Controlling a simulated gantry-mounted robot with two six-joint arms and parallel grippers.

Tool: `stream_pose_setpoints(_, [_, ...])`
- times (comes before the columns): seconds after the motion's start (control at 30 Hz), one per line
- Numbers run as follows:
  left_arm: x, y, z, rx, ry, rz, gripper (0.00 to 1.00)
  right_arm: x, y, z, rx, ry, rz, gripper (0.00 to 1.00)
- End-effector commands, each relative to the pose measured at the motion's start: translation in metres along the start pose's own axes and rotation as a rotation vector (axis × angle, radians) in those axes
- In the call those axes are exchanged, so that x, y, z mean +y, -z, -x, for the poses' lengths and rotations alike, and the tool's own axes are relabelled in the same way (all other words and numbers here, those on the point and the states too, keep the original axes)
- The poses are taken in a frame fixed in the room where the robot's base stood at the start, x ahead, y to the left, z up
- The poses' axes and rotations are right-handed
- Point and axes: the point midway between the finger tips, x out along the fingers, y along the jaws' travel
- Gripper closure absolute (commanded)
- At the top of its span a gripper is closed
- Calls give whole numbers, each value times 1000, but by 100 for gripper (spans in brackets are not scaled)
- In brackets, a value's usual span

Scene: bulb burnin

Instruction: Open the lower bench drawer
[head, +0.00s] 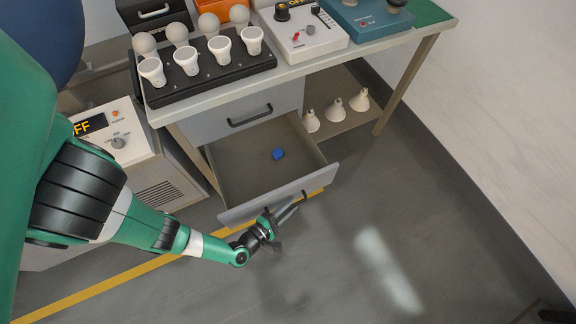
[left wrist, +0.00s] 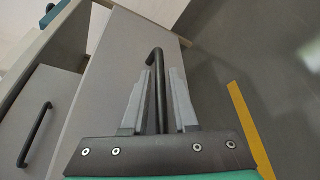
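The lower bench drawer (head: 245,170) is pulled well out from under the bench in the head view, with a small blue object (head: 278,154) on its floor. My left gripper (head: 290,208) is at the drawer's front panel. In the left wrist view the drawer's dark bar handle (left wrist: 158,75) passes between the two fingers of the gripper (left wrist: 158,95). The fingers look close on both sides of the handle; the exact contact is hard to make out. The lower drawer's front (left wrist: 118,60) also shows there. My right gripper is not in view.
The upper drawer (head: 240,112) above is shut. A black rack (head: 205,80) with several bulbs stands on the bench. A cabinet (head: 120,130) reading OFF stands left of the drawer. Several bulbs (head: 335,110) sit on the lower shelf. The floor (head: 350,230) in front is clear.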

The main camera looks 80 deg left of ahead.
Motion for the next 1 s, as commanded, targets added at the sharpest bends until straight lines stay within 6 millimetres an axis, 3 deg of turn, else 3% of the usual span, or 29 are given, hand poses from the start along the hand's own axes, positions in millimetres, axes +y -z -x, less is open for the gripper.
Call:
stream_pose_setpoints(0.17, [0,-2,8,-6,4,1,73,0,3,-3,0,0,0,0])
stream_pose_setpoints(1.0, [0,-3,94,-6,5,0,73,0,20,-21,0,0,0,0])
